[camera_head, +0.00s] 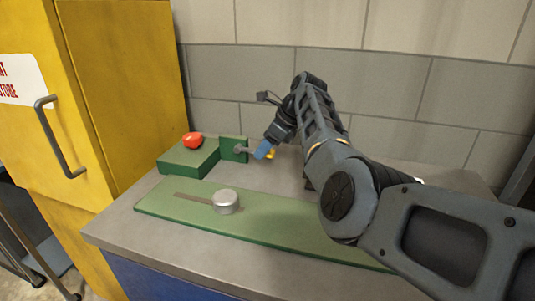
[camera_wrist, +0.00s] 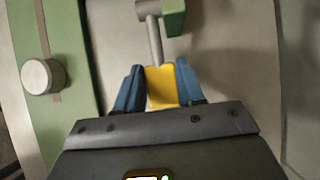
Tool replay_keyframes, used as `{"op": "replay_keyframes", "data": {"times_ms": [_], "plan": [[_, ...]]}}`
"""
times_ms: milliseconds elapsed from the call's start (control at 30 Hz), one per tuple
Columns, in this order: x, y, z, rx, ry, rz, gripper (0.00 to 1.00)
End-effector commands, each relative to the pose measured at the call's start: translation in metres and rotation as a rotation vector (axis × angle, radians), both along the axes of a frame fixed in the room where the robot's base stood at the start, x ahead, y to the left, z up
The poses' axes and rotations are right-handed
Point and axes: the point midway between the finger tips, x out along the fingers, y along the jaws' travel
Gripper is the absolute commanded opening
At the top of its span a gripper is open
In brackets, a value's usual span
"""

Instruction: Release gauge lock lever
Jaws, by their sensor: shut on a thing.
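The lock lever is a grey metal rod (camera_wrist: 154,42) with a yellow grip (camera_wrist: 162,85), seen in the wrist view. It comes from a pivot on a green upright plate (camera_head: 234,149). My gripper (camera_wrist: 160,88) has its blue fingers on both sides of the yellow grip, shut on it. The plate stands at the end of a green block (camera_head: 188,158) with a red button (camera_head: 192,140) on top.
In front lies a long green plate (camera_head: 170,208) with a slot and a round silver knob (camera_head: 226,202). A yellow cabinet (camera_head: 120,70) with a dark handle stands at the left. A tiled wall (camera_head: 390,85) closes off the back of the grey bench top (camera_head: 115,226).

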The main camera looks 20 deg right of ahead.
Motion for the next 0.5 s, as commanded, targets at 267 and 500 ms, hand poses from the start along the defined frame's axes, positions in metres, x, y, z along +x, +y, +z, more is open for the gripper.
{"op": "replay_keyframes", "data": {"times_ms": [267, 500], "plan": [[0.005, 0.000, 0.020, -0.160, 0.119, 0.004, 0.00], [0.008, 0.003, 0.033, -0.149, 0.109, 0.001, 0.00]]}}
